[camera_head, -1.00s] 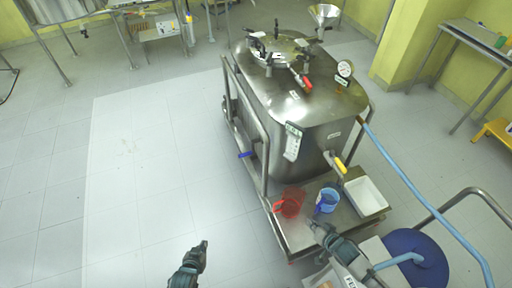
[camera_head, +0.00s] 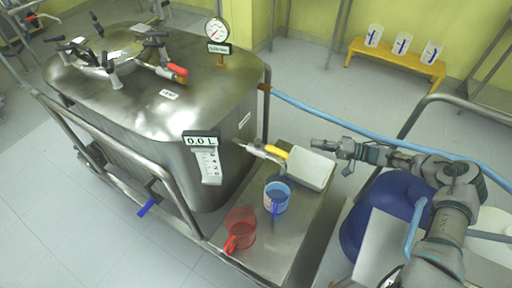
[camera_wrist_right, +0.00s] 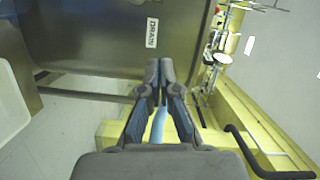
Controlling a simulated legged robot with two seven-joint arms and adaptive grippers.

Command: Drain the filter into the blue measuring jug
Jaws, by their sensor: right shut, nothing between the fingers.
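The blue measuring jug (camera_head: 277,198) stands upright on the steel shelf at the foot of the filter vessel (camera_head: 160,120). A drain valve with a yellow handle (camera_head: 275,152) sticks out from the vessel above and behind the jug. Its outlet is near the jug, but I cannot tell whether it is over the mouth. My right gripper (camera_head: 328,147) is shut and empty, to the right of the valve and beyond the white tray. In the right wrist view the gripper (camera_wrist_right: 158,72) points at a steel wall with a DRAIN label (camera_wrist_right: 151,33). My left gripper is out of view.
A red jug (camera_head: 240,228) stands left of the blue one. A white tray (camera_head: 311,168) lies right of it. A readout (camera_head: 201,140) shows 0.0 L. A blue hose (camera_head: 340,127) runs behind my right arm. A blue drum (camera_head: 380,215) stands right of the shelf.

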